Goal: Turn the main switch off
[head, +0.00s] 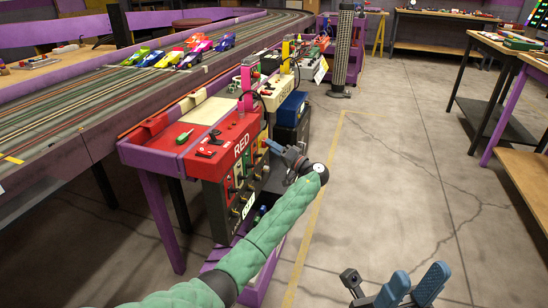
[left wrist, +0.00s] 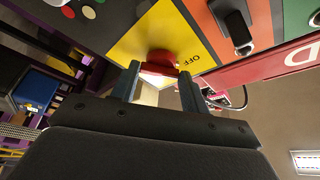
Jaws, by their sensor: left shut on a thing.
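The main switch, a red knob (left wrist: 162,60) on a yellow plate (left wrist: 130,42), shows in the left wrist view. The word OFF is printed on the plate to the right of the knob. My left gripper (left wrist: 160,88) is shut on the knob, one finger on each side; the fingers partly cover it. In the head view my left gripper (head: 273,146) reaches the side of the control stand below the red RED box (head: 222,145); the knob is hidden there. My right gripper (head: 412,288) is open and empty at the bottom right, above the floor.
An orange panel (left wrist: 216,22) with a black switch (left wrist: 236,28) adjoins the yellow plate. The slot track (head: 75,115) with several toy cars (head: 185,52) runs along the left. Work tables (head: 497,45) stand at the right. The floor between is clear.

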